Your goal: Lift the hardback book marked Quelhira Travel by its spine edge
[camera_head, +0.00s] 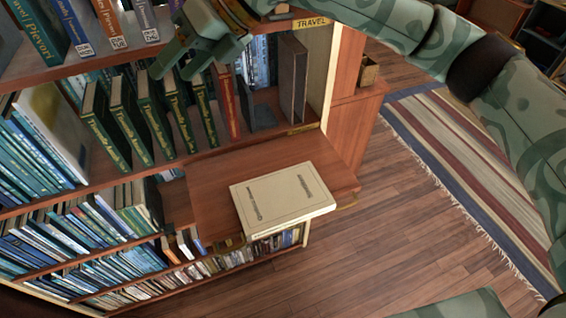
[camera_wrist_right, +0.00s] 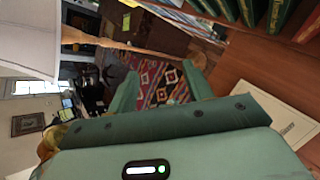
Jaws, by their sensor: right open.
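A cream hardback book (camera_head: 283,196) lies flat on a pulled-out wooden shelf board (camera_head: 210,180), its right part near the board's edge. Dark lettering shows on its cover, too small for me to read surely. In the right wrist view the book (camera_wrist_right: 270,112) shows at the right, partly hidden behind the gripper body. My right gripper (camera_head: 172,72) is open and empty, in front of the upper shelf, above and to the left of the book and apart from it. Its two green fingers (camera_wrist_right: 160,82) stand apart in the right wrist view. My left gripper is not in view.
Upright green books (camera_head: 145,115) and a red book (camera_head: 226,102) stand on the shelf behind the board. A TRAVEL sign (camera_head: 311,23) marks the bookcase top. Open wooden floor (camera_head: 400,220) and a striped rug (camera_head: 470,160) lie to the right.

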